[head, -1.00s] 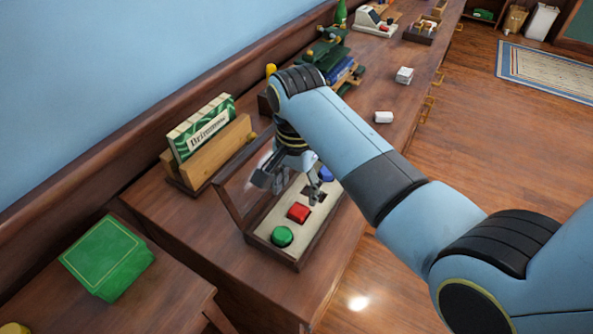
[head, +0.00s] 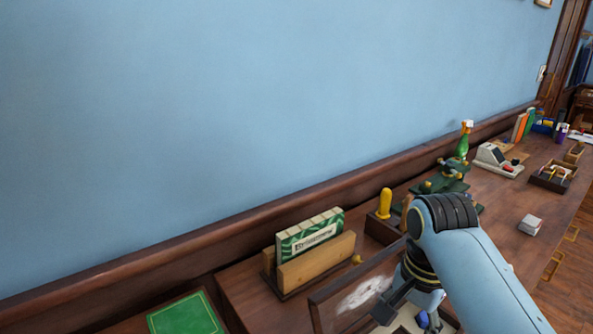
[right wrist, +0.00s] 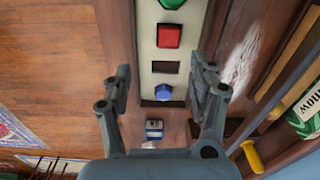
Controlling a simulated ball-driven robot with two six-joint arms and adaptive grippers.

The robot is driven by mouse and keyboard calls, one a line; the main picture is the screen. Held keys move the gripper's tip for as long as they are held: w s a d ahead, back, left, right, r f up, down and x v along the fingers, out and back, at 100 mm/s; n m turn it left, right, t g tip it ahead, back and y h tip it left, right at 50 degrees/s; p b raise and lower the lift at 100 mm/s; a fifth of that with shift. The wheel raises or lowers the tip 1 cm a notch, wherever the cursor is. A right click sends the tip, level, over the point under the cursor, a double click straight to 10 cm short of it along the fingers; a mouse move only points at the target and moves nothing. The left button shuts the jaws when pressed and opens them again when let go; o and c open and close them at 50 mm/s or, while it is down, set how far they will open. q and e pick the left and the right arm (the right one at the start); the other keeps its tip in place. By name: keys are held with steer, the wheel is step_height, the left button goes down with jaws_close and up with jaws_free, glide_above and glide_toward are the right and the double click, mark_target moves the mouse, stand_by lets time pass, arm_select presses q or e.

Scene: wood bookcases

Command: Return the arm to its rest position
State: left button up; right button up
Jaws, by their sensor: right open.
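My right arm comes in from the right in the head view, with its gripper (head: 408,300) low over a wooden box partly cut off by the bottom edge. In the right wrist view the right gripper (right wrist: 163,82) is open and empty, its fingers apart on either side of the box's cream panel (right wrist: 148,58). The panel carries a green piece (right wrist: 172,3), a red square piece (right wrist: 168,36), an empty dark square recess (right wrist: 165,67) and a blue piece (right wrist: 164,92). The box's raised framed lid (head: 335,300) stands beside the gripper. My left gripper is not in view.
A wooden holder (head: 318,266) with green-patterned boxes, a yellow-handled item (head: 385,203) and a green bottle (head: 462,140) stand along the wall. A small white block (head: 531,224) lies right of the arm. The space above is clear.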

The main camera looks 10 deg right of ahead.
steer(key=s+d+r+n+t, duration=0.2)
steer(key=s+d+r+n, duration=0.15)
steer(key=s+n, duration=0.4)
steer(key=s+d+r+n+t, duration=0.15)
steer(key=s+r+n, duration=0.3)
steer(key=s, duration=0.65)
steer(key=s+d+f+g+b, duration=0.15)
steer(key=f+b, duration=0.35)
steer(key=f, duration=1.3)
steer(key=s+d+f+b, duration=0.15)
steer(key=f+b, duration=0.25)
steer(key=f, duration=1.4)
steer(key=s+f+b, duration=0.4)
steer(key=s+f, duration=0.5)
steer(key=f, duration=0.2)
steer(key=s+d+f+g+b, duration=0.1)
steer(key=s+f+b, duration=0.3)
steer(key=s+f, duration=0.5)
step_height(320, 180, down, 3)
steer(key=shift+f+m+h, duration=0.15)
steer(key=shift+m+h, duration=0.15)
